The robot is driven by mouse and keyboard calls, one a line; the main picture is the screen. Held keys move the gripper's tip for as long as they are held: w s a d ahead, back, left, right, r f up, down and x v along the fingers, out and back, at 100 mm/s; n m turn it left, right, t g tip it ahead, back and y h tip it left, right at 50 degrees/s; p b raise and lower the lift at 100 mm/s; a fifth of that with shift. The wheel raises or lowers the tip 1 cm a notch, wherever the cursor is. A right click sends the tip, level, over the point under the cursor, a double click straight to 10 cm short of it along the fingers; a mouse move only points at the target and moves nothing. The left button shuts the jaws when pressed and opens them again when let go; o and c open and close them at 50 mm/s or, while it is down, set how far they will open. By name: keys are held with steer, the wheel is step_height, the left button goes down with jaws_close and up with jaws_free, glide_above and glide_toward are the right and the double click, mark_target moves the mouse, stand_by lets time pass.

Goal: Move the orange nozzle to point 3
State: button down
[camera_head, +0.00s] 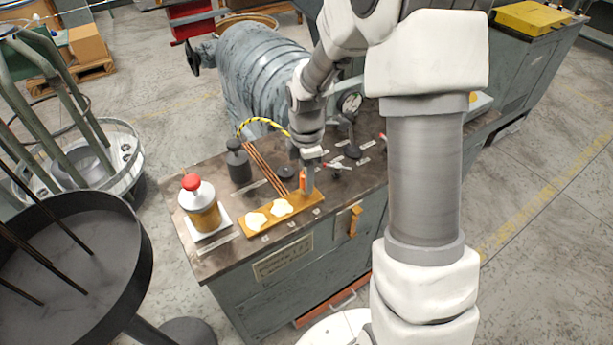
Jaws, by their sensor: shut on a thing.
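My gripper (305,187) points down over the right end of a yellow-brown strip (246,237) on the bench top. It is shut on the orange nozzle (302,181), of which only a thin upright orange piece shows between the fingers. I cannot tell whether the nozzle touches the strip. Two pale patches (256,221) lie on the left and middle of the strip. Small light labels run along the strip's front edge, too small to read, so I cannot tell which marks point 3.
A dark bottle (238,162), copper rods (268,170) and a yellow-black hose (262,121) are behind the strip. Levers (338,167) stand to the right.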

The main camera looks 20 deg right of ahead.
steer(key=shift+f+b, duration=0.4)
steer(key=shift+f, duration=0.2)
stand_by(0.7)
steer(key=shift+c, duration=2.3)
jaws_free()
step_height(320, 180, up, 30)
steer(key=p, duration=1.5)
steer(key=shift+r, duration=0.25)
